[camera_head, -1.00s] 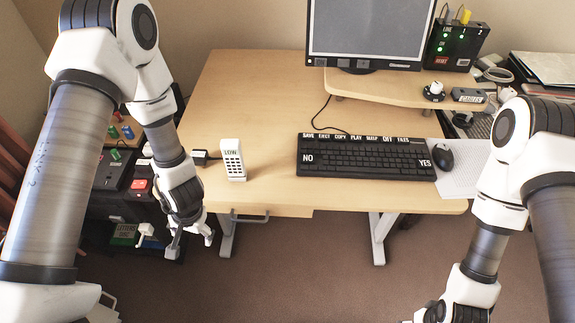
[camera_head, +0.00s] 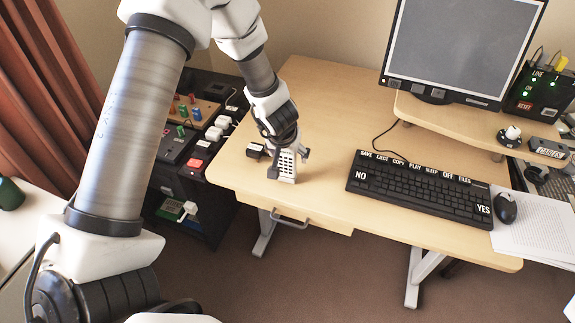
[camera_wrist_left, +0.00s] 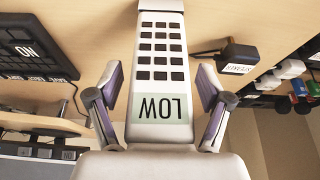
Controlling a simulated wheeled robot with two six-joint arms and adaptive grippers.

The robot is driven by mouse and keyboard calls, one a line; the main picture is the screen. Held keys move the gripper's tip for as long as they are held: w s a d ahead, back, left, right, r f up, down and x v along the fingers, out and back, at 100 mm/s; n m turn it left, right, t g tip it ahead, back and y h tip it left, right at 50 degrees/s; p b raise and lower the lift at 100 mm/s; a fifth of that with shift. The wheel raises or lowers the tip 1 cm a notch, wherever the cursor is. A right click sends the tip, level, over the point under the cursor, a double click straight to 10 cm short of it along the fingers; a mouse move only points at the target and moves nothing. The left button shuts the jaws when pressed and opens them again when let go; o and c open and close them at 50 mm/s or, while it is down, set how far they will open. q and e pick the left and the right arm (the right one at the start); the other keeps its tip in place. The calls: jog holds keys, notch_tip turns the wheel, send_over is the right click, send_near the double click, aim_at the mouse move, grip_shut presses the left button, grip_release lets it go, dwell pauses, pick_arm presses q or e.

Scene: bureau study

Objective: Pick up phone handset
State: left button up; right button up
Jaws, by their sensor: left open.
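The phone handset (camera_head: 287,167) is white with dark keys and stands upright near the left front of the wooden desk. In the left wrist view the handset (camera_wrist_left: 160,60) is close and upside down, with a greenish "LOW" label. My left gripper (camera_head: 287,160) is at the handset from above and behind, partly covering its top. In the left wrist view the left gripper's fingers (camera_wrist_left: 160,105) are open, one on each side of the handset, with gaps showing between. My right gripper is out of view.
A small black box (camera_head: 255,150) sits beside the handset. A black keyboard (camera_head: 420,187) lies to the right, with a mouse (camera_head: 505,208) beyond it. A monitor (camera_head: 462,45) stands on a raised shelf. A dark cabinet (camera_head: 190,190) with switches stands left of the desk.

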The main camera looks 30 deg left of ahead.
pick_arm(q)
jog(key=shift+d+r, duration=0.1)
jog(key=shift+r, duration=0.1)
jog(key=c, duration=1)
